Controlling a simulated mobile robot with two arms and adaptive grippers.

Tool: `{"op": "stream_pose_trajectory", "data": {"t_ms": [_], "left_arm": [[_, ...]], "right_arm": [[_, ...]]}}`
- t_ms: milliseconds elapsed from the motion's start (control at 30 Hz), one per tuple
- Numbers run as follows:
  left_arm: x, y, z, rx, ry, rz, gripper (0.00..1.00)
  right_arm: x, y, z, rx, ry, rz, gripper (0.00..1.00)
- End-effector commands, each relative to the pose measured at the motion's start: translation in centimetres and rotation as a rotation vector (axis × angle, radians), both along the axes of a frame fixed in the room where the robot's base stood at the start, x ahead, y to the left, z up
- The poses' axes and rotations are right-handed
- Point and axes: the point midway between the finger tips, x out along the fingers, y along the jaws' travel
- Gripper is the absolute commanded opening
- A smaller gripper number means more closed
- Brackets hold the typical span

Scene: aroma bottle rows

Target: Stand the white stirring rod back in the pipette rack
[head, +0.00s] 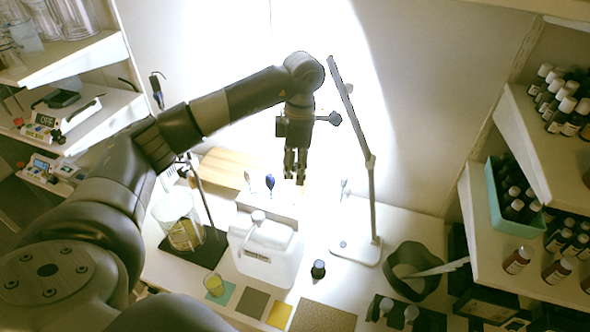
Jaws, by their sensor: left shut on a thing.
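My left gripper (295,176) points down from the raised arm, in front of the bright back wall and above the pipette rack area. It is shut on a thin thing, which I take for the white stirring rod; glare washes it out, so its outline and tilt cannot be told. The pipette rack (284,207) looks like a pale block on the white bench behind the jug, with blue-topped pipettes (270,182) upright at it. The fingertips are close to its top in the picture; whether anything touches cannot be told. My right gripper is out of view.
A glass beaker (182,226) stands left, a lamp (371,190) right, and a grey bowl (408,284) with a pale tool farther right. Shelves with bottles (518,258) line the right side.

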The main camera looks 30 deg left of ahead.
Motion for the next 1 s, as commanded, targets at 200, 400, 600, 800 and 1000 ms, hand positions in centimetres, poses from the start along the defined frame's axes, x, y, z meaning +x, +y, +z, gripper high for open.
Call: {"op": "stream_pose_trajectory", "data": {"t_ms": [200,400,600,800,1000], "left_arm": [[0.0,0.0,0.1,-0.008,0.014,0.001,0.03],[-0.1,-0.1,-0.3,-0.033,0.055,0.008,0.03],[-0.1,-0.1,-1.7,-0.033,0.052,0.008,0.03],[-0.1,-0.1,-3.0,-0.033,0.052,0.008,0.03],[-0.1,0.0,-3.7,-0.033,0.052,0.008,0.03]], "right_arm": [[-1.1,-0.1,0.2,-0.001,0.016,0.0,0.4],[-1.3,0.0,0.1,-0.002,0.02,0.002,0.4],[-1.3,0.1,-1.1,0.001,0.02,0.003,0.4],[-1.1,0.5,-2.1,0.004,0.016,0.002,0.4],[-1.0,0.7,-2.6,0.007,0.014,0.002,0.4]]}}
